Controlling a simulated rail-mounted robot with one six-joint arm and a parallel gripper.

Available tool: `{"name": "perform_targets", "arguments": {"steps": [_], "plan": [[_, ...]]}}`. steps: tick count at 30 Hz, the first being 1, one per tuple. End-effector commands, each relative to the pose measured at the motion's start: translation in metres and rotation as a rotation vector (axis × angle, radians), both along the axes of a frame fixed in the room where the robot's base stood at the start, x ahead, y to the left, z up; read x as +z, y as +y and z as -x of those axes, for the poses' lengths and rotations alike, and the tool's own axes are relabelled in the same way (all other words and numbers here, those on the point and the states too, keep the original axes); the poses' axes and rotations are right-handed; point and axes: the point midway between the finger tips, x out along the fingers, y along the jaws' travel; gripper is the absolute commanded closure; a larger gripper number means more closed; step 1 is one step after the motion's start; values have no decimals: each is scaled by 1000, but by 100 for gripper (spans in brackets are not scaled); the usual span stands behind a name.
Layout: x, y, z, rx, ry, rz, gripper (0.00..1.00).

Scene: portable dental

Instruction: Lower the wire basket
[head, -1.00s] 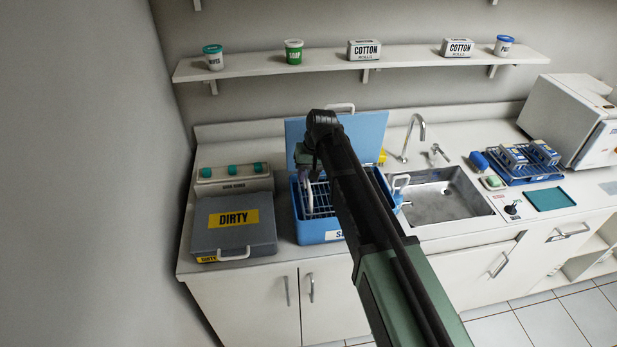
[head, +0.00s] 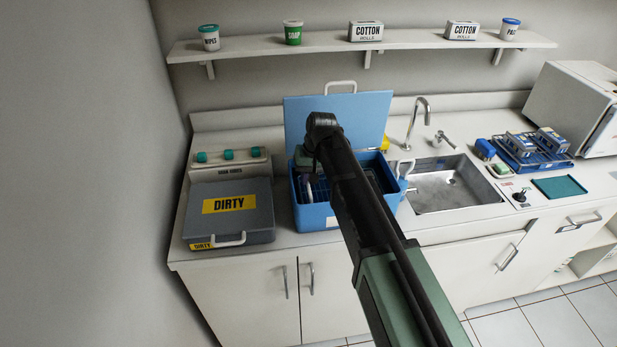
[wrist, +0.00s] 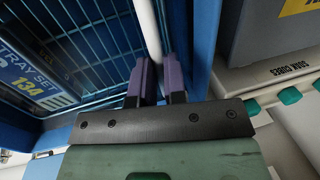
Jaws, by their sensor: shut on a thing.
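The wire basket (wrist: 108,50) shows as a blue wire grid in the wrist view, with a grey-blue cassette (wrist: 30,80) labelled "TRAY SET 134" in it. My gripper (wrist: 158,70) has its two purple fingers shut on the basket's white handle (wrist: 148,35). In the head view my gripper (head: 306,172) is low over the left part of the open blue tub (head: 320,217), and the basket is inside the tub's walls. My arm hides much of the basket and tub opening. Whether the basket touches the tub floor cannot be seen.
The tub's raised blue lid (head: 362,115) stands behind it. A sink (head: 470,185) with a tap (head: 415,120) is on the right.

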Motion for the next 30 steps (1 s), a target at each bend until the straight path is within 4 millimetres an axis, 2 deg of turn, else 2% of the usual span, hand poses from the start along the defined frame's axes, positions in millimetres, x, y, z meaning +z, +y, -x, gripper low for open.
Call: {"name": "perform_targets", "arguments": {"steps": [6,7,12,20,23,26,30], "plan": [[1,-1,2,1,4,5,100],[1,-1,2,1,4,5,85],[1,-1,2,1,3,4,62],[3,-1,2,1,3,4,62],[11,-2,1,1,2,3,62],[29,-5,1,1,2,3,62],[65,-11,0,0,3,4,62]]}}
